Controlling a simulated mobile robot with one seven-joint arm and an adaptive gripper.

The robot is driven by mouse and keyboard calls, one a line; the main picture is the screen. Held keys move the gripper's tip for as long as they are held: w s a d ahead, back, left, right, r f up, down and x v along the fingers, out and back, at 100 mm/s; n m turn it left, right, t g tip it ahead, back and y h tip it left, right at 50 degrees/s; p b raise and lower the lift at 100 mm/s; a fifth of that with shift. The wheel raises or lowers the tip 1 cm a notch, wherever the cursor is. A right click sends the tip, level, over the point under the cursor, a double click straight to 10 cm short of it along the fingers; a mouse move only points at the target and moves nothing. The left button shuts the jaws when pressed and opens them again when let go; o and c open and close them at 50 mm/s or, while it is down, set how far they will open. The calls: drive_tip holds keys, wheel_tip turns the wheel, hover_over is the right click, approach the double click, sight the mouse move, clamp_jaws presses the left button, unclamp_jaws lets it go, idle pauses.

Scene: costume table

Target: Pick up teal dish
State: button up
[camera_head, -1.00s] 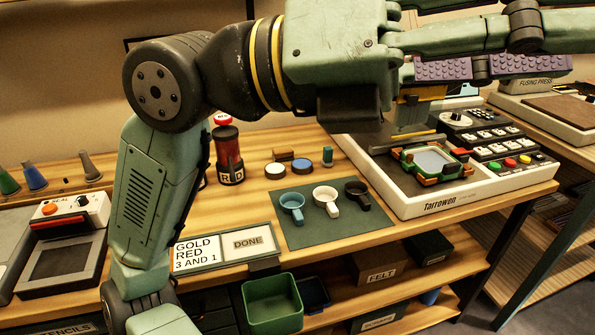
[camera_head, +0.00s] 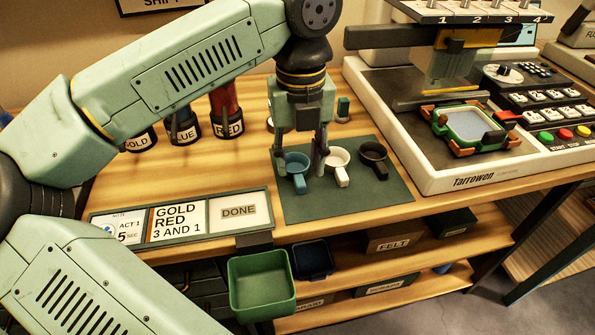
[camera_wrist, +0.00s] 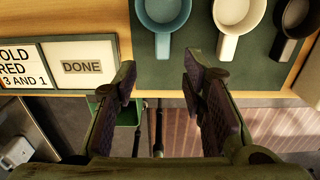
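The teal dish (camera_head: 297,172) is a small round cup with a handle toward the front. It sits at the left of a row of three on the dark green mat (camera_head: 340,205). It also shows in the wrist view (camera_wrist: 163,18), its upper rim cut off by the frame. My gripper (camera_head: 299,168) points down over the teal dish, its fingers on either side of it in the head view. In the wrist view the fingers (camera_wrist: 160,88) are wide apart with nothing between them, and the dish lies beyond their tips. Whether they touch it I cannot tell.
A white dish (camera_head: 339,164) stands close to the right finger, with a black dish (camera_head: 374,157) beyond it. Order cards (camera_head: 180,221) lie left of the mat. A green bin (camera_head: 262,284) hangs at the table's front edge. The press (camera_head: 455,165) stands on the right.

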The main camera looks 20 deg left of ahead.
sight(302, 186)
drive_tip(key=shift+s+d+f+p, duration=0.15)
drive_tip(key=shift+f+p, duration=0.15)
drive_tip(key=shift+f, duration=1.1)
drive_tip(key=shift+d+f+p, duration=0.1)
drive_tip(key=shift+f+p, duration=0.2)
drive_tip(key=shift+f, duration=1.05)
drive_tip(key=shift+c, duration=0.3)
clamp_jaws()
